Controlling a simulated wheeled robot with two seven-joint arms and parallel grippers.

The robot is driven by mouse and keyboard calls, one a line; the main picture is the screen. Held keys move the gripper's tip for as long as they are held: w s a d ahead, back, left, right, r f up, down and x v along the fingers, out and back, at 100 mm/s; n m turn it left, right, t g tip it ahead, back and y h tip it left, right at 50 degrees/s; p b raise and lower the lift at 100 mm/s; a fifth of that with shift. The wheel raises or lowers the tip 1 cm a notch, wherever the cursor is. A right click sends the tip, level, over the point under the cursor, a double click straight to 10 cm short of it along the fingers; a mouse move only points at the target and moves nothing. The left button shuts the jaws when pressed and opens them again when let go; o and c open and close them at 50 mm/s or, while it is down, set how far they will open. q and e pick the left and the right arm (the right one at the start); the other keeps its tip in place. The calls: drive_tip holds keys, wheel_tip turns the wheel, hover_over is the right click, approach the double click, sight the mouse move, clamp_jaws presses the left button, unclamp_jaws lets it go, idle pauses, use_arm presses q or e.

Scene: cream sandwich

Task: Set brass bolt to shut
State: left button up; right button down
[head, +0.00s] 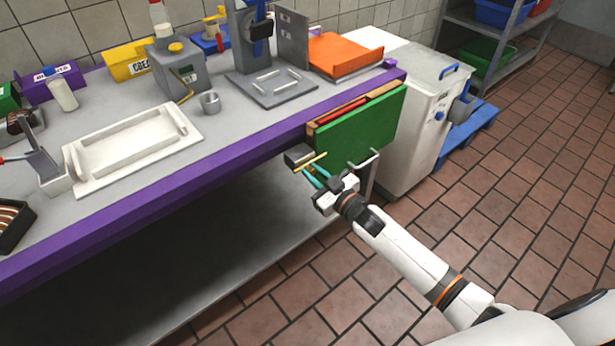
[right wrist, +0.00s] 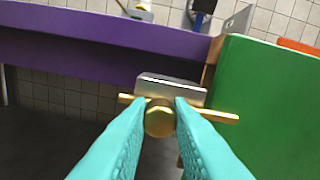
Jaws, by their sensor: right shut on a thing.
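The brass bolt (head: 311,162) is a thin yellow bar at the left edge of a green drawer front (head: 360,132) under the purple-edged bench. In the right wrist view the bolt (right wrist: 159,121) shows a round knob on a horizontal bar, with a grey metal bracket (right wrist: 171,89) behind it. The bar's right end reaches across the left edge of the green front (right wrist: 275,110). My right gripper (head: 313,174) has teal fingers. It is shut on the knob, one finger on each side, as the right wrist view (right wrist: 160,122) shows. My left gripper is not in view.
The green front carries a metal handle (head: 364,162) near my right gripper. The purple bench edge (head: 200,170) runs just above and left. A white bin (head: 425,115) stands to the right. The tiled floor (head: 500,210) in front is clear.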

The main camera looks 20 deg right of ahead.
drive_tip(key=shift+w+d, duration=0.1)
drive_tip(key=shift+d, duration=0.05)
drive_tip(key=c, duration=1.3)
unclamp_jaws()
drive_tip(key=shift+d, duration=0.1)
drive_tip(key=v, duration=1.2)
